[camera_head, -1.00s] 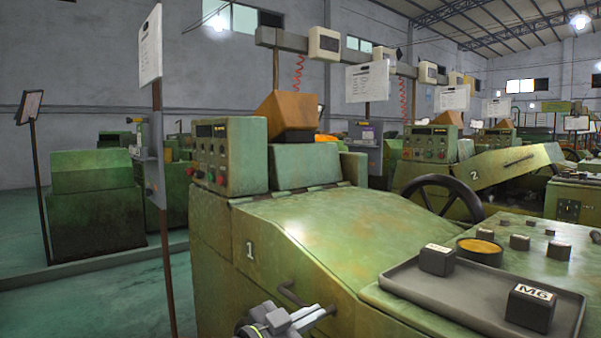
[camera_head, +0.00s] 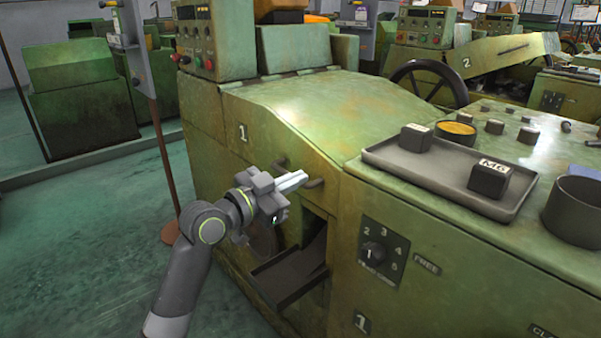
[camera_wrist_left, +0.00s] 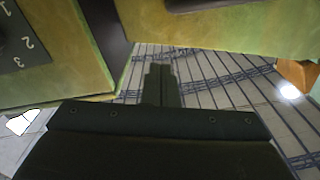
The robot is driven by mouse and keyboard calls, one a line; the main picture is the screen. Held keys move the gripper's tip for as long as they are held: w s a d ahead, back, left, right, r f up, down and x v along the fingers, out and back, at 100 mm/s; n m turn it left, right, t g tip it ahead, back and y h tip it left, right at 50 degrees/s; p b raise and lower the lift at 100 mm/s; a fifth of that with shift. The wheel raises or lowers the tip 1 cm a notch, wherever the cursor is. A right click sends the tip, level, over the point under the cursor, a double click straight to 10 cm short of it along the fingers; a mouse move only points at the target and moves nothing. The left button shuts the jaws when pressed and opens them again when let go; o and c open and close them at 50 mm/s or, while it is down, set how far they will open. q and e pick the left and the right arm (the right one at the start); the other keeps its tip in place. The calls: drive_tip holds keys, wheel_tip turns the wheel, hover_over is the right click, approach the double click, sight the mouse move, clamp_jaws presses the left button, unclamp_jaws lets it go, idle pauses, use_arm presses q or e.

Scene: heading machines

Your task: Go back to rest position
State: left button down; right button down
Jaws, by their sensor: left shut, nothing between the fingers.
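My left gripper (camera_head: 292,182) is in the head view, in front of the green machine marked 1 (camera_head: 340,110). Its two pale fingers are together and hold nothing. The fingertips show close to the dark handle (camera_head: 315,183) on the machine's front; I cannot tell whether they touch it. In the left wrist view my gripper's fingers (camera_wrist_left: 161,82) also show together, with the ceiling beyond and green machine panels (camera_wrist_left: 60,50) at the upper left. My right gripper is in neither view.
Below my left gripper is an opening with a dark chute tray (camera_head: 290,280). A grey tray (camera_head: 440,178) with two black blocks stands on the machine top, near a dark cup (camera_head: 575,210) and a handwheel (camera_head: 428,85). Free green floor (camera_head: 80,250) lies at the left.

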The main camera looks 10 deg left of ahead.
use_arm(q)
drive_tip(key=v, duration=0.7)
drive_tip(key=shift+s+a+f, duration=0.15)
drive_tip(key=shift+a+f, duration=0.1)
drive_tip(key=shift+a, duration=0.2)
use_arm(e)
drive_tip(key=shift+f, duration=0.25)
